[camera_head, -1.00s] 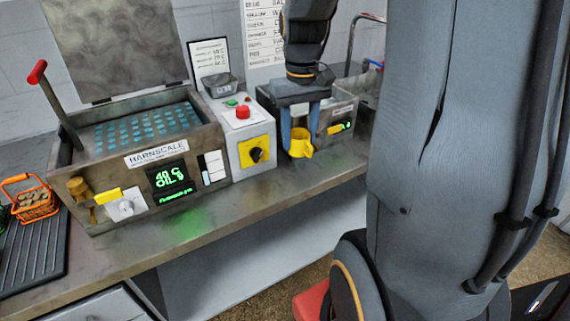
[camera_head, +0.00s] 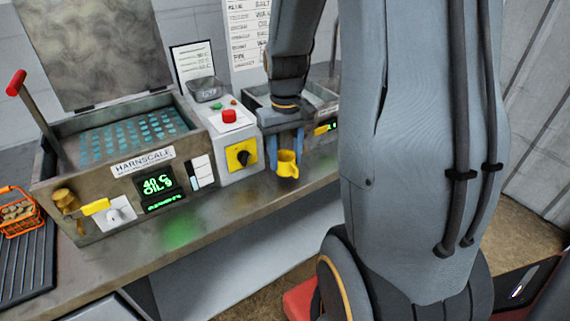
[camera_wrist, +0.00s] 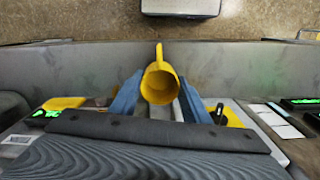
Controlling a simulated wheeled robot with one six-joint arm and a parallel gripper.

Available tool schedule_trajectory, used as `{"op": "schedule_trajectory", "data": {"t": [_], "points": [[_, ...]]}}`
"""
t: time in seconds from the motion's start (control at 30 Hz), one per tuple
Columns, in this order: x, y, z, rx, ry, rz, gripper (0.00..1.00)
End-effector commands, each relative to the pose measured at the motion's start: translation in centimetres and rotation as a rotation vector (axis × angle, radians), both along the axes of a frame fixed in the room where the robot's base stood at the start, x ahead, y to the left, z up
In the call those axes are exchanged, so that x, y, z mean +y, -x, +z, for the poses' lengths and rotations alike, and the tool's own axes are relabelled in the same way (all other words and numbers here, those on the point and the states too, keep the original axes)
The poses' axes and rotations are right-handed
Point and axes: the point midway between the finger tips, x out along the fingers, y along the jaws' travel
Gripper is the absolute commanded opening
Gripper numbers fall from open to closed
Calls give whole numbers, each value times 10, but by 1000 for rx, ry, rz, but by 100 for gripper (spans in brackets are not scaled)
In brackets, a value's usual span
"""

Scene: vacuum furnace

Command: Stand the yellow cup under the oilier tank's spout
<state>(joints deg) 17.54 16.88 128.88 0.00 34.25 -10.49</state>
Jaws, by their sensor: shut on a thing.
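The yellow cup (camera_head: 287,163) is held upright between the blue fingers of my gripper (camera_head: 287,139), in front of the right-hand tank. In the wrist view the cup (camera_wrist: 160,83) shows its open mouth between the two fingers, with its handle pointing away. The left tank (camera_head: 118,168), labelled Harnscale, has a green display reading about "40 C OIL 9" and a brass spout (camera_head: 66,200) with a yellow lever (camera_head: 96,206) at its front left. The right tank (camera_head: 327,103) is partly hidden by my arm; its display is cut off and its oil reading cannot be read.
A grey control box (camera_head: 235,152) with a red button and yellow switch stands between the tanks. An orange basket (camera_head: 21,222) sits on a dark ribbed mat (camera_head: 22,262) at the left. The counter front (camera_head: 195,225) is clear.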

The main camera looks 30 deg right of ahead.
Motion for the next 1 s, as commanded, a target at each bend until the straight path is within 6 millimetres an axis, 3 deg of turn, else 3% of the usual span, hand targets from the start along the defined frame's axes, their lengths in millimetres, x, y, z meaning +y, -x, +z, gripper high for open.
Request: {"op": "schedule_trajectory", "data": {"t": [0.1,0.23,0.73,0.77,0.8,0.87,1.0], "points": [[0,1,-17,4,-1,0,20],[0,1,-24,3,-1,0,20],[0,0,-32,0,0,0,20],[0,0,-32,0,0,0,44],[0,0,-32,0,0,0,51],[0,0,-32,0,0,0,61],[0,0,-31,0,0,0,61]]}}
